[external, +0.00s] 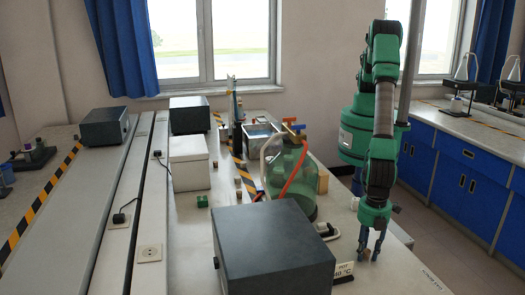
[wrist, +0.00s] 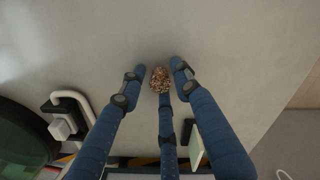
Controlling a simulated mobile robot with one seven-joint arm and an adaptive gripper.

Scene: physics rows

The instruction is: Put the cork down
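The cork (wrist: 160,79) is a small speckled brown piece in the wrist view, between the tips of my three blue fingers. My gripper (wrist: 159,73) is open around it: narrow gaps show between the cork and the left and right fingertips. The third finger's tip is right by the cork; I cannot tell whether they touch. In the external view my gripper (external: 372,247) points down close to the pale worktop (external: 385,275) near its right edge. The cork is too small there to make out clearly, and I cannot tell whether it rests on the worktop.
A green glass vessel (external: 295,185) with an orange hose stands left of my gripper. A white plug-like piece (wrist: 64,128) lies left of my fingers. Bare worktop lies beyond the fingertips.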

